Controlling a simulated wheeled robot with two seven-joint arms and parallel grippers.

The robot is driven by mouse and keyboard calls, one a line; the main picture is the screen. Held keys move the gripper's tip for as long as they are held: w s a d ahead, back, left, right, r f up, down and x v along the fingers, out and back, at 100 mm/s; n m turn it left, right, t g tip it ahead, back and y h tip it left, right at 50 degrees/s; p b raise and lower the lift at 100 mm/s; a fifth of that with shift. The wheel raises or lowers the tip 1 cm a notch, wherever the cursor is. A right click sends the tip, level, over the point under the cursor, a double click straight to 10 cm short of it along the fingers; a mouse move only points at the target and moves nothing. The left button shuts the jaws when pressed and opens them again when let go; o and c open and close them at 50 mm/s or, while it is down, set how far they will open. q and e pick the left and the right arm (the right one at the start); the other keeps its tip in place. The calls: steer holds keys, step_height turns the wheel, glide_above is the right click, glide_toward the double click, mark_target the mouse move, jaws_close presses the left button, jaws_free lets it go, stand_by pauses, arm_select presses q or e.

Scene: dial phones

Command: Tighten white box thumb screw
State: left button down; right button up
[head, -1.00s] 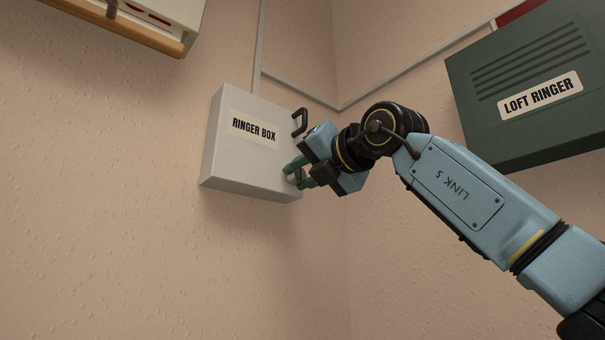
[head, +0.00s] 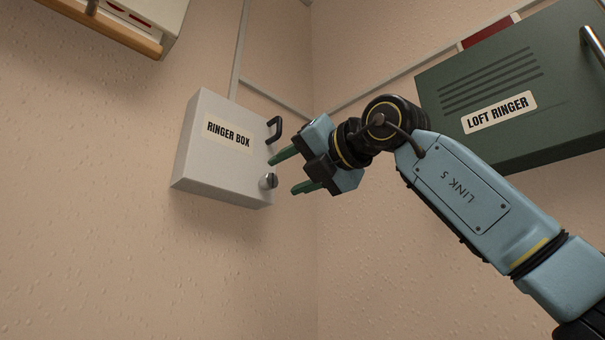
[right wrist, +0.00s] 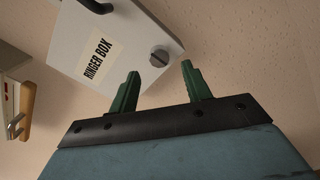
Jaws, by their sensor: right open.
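The white box (head: 222,150) labelled RINGER BOX is mounted on the wall left of the corner in the head view, with its door closed. Its thumb screw (head: 269,181) is a grey slotted knob at the lower right of the front. In the right wrist view the thumb screw (right wrist: 159,56) shows beyond the fingertips, roughly between them. My right gripper (head: 281,174) is open and empty, its green fingers pointing at the box, apart from the screw. In the right wrist view the fingers (right wrist: 160,73) are spread wide. My left gripper is not in view.
A black handle (head: 275,129) sticks out above the screw on the box. A green LOFT RINGER box (head: 500,125) hangs on the right wall. A white unit with a wooden edge (head: 130,32) is at upper left. The wall below the white box is clear.

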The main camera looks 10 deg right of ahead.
steer(key=shift+v, duration=1.25)
